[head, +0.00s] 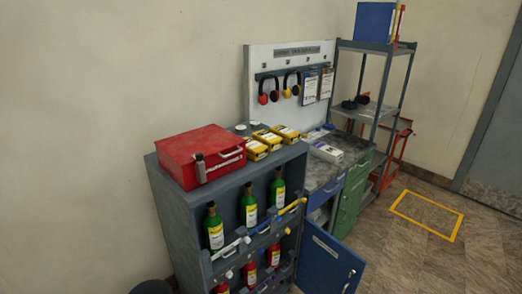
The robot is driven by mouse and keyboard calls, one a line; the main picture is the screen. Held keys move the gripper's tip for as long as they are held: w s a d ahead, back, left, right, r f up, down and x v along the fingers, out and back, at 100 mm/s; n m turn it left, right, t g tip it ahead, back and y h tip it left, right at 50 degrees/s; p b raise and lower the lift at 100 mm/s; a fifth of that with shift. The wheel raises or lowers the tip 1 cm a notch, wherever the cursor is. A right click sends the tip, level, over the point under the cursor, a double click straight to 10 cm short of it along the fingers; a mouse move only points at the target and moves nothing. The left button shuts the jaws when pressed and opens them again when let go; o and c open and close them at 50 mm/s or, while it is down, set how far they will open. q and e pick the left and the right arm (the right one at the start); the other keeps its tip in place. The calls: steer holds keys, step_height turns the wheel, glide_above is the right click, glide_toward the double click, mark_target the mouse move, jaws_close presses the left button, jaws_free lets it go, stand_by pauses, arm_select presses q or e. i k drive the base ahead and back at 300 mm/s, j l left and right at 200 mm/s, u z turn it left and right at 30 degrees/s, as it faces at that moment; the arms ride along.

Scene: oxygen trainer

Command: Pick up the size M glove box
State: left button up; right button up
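Three yellow-and-white boxes lie in a row on top of the grey cabinet (178,200): a near one (255,149), a middle one (268,138) and a far one (285,133). They may be glove boxes, but their labels are too small to read, so I cannot tell which is size M. A white box (327,152) lies on the workbench behind the cabinet; its label is also unreadable. Neither of my grippers is in view.
A red case (195,150) sits left of the yellow boxes. Green bottles (249,202) and red bottles (250,275) stand on the cabinet shelves. A blue door (327,265) hangs open at front right. Floor at right is clear around a yellow outline (425,215).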

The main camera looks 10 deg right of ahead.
mark_target(330, 154)
steer(key=i+l+z, duration=0.25)
steer(key=l+z, duration=0.25)
steer(key=i+l+z, duration=0.3)
steer(key=l+z, duration=0.15)
steer(key=i+l+z, duration=0.35)
steer(key=z, duration=0.15)
steer(key=i+l+z, duration=0.4)
steer(key=i, duration=0.25)
steer(key=i+z, duration=0.35)
steer(key=i, duration=0.3)
